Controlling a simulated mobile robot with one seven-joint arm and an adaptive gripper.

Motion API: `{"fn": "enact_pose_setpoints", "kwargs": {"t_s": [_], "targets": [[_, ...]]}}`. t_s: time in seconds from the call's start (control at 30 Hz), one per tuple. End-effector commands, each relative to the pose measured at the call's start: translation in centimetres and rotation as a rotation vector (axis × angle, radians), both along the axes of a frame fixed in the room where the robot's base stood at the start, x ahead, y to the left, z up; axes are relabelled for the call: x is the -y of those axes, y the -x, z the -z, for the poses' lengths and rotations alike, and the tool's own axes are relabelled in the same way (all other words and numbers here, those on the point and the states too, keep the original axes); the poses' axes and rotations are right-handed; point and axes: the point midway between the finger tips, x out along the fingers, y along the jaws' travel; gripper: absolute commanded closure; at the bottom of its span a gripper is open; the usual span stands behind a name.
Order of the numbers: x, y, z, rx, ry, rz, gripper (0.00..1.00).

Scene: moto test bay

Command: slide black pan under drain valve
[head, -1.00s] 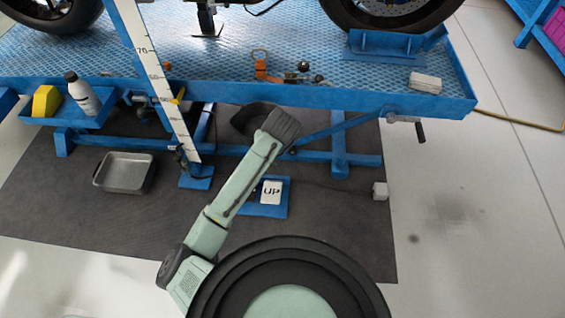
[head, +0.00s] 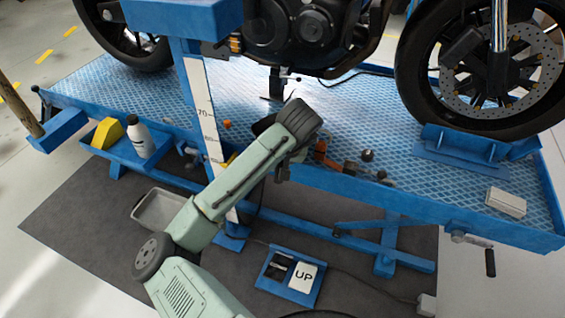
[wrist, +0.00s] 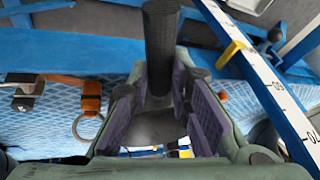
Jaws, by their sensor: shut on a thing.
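In the wrist view my gripper (wrist: 163,85) has its purple-padded fingers closed around a dark ribbed cylinder (wrist: 160,40), like a handle; I cannot tell what it belongs to. In the head view my wrist hides most of the gripper, above the lift platform's near edge. A dark curved shape (head: 262,124) shows just left of the wrist; I cannot tell whether it is the black pan. A grey rectangular pan (head: 160,210) lies on the floor mat, partly behind my arm. The motorcycle engine (head: 300,30) is above the platform; I cannot make out the drain valve.
The blue lift platform (head: 420,190) carries an orange clamp (head: 320,150), small parts and a white box (head: 506,202). A scaled post (head: 203,110) stands left of my wrist. A side tray holds a white bottle (head: 142,138) and a yellow block (head: 107,133). An UP pedal (head: 302,276) is below.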

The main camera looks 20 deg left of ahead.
Motion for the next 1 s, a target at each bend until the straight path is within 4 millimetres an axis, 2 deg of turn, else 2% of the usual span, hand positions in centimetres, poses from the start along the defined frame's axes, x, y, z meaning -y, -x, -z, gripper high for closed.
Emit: {"fn": "enact_pose_setpoints", "kwargs": {"t_s": [0.27, 1.0], "targets": [[-0.3, -1.0, 0.3, 0.001, -0.001, 0.0, 1.0], [-2.0, -7.8, 2.3, 0.003, 0.001, -0.001, 1.0]]}}
